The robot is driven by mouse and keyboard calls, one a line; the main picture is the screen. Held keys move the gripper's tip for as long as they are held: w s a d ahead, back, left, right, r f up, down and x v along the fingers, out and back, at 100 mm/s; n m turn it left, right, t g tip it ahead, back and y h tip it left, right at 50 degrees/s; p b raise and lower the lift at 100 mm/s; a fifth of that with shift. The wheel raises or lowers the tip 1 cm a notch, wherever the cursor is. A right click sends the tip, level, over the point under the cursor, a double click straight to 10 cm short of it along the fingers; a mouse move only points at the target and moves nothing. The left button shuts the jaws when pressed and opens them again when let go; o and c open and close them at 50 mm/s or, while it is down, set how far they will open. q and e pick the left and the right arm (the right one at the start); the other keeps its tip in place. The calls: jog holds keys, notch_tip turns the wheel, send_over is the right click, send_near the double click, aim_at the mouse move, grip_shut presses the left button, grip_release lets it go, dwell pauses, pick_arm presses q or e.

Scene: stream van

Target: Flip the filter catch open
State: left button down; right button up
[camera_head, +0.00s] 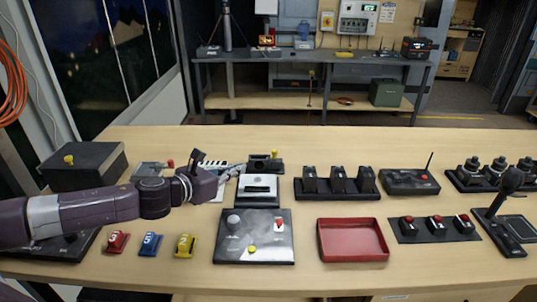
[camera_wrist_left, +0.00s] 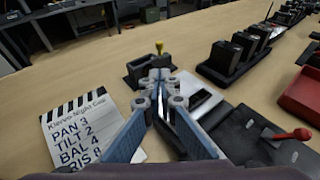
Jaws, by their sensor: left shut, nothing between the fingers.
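No part is clearly labelled as the filter catch. Contact cannot be told. My right gripper is out of view.
A control panel (camera_head: 255,249) with a red switch and a red tray (camera_head: 352,257) lie in front. A clapper-style cue card (camera_wrist_left: 75,130) lies left of the fingers. Three black units on a base (camera_head: 338,195) stand right. Numbered blocks (camera_head: 151,244) sit below my arm.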

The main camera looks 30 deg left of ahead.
pick_arm(q)
jog(key=shift+r+p+x, duration=0.2)
jog(key=shift+p+x, duration=0.65)
jog(key=shift+x, duration=0.4)
jog(key=p, duration=0.3)
send_near(273, 156)
jog(key=x, duration=0.4)
jog(key=shift+w+r, duration=0.15)
jog(key=shift+w, duration=0.3)
jog(key=shift+w+d, duration=0.15)
jog(key=shift+w, duration=0.7)
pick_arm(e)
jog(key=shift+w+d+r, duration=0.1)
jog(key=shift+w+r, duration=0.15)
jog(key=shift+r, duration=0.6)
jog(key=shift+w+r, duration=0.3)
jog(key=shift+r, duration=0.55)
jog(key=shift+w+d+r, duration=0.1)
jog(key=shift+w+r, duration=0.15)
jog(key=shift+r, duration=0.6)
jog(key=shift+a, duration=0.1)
